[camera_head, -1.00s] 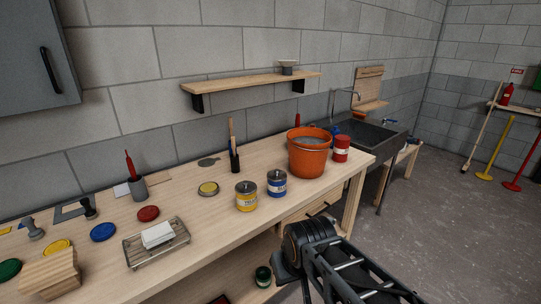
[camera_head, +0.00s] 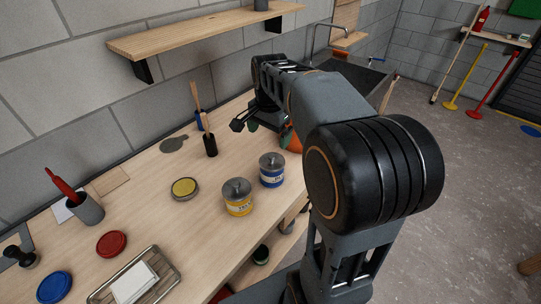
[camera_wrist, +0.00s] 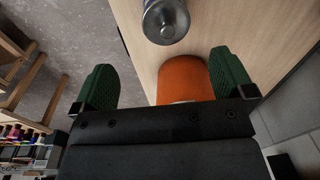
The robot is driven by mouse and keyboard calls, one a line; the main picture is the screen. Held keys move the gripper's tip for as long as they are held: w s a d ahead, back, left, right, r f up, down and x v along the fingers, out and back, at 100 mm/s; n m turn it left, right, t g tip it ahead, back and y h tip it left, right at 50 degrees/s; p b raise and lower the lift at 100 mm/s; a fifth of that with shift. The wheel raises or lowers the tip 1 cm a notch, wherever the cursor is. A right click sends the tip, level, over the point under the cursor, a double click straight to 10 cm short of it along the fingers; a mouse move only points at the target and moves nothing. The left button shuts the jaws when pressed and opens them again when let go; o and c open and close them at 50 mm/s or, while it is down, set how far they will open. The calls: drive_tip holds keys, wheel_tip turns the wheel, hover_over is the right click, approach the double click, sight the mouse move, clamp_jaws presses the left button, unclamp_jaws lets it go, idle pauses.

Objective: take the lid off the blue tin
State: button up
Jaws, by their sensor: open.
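The blue tin (camera_head: 271,178) stands upright on the bench, with its grey knobbed lid (camera_head: 271,160) on top. A grey knobbed lid (camera_wrist: 165,20) shows at the top edge of the wrist view; the tin's coloured side is hidden there, so I cannot tell for sure which tin it is. My gripper (camera_wrist: 163,72) is open and empty, its green fingers spread, with the orange bucket (camera_wrist: 184,78) seen between and beyond them. In the head view my gripper (camera_head: 246,125) is beyond the blue tin, near the bucket (camera_head: 291,140), which my arm mostly hides.
A yellow tin (camera_head: 238,204) with a grey lid stands close left of the blue tin. A black holder with brushes (camera_head: 210,146), an open yellow-topped tin (camera_head: 184,188), a red lid (camera_head: 111,244) and a wire rack (camera_head: 150,270) are on the bench. A shelf (camera_head: 200,33) hangs above.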

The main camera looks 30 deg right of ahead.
drive_tip(key=w+d+m, duration=0.3)
hover_over(272, 156)
drive_tip(key=shift+g, duration=0.4)
wheel_tip(272, 156, down, 7)
drive_tip(key=shift+d+r+p, duration=0.1)
drive_tip(key=shift+p, duration=0.35)
drive_tip(key=shift+f+p, duration=0.6)
drive_tip(key=shift+f, duration=2.55)
drive_tip(key=c, duration=0.6)
drive_tip(key=shift+r, duration=0.15)
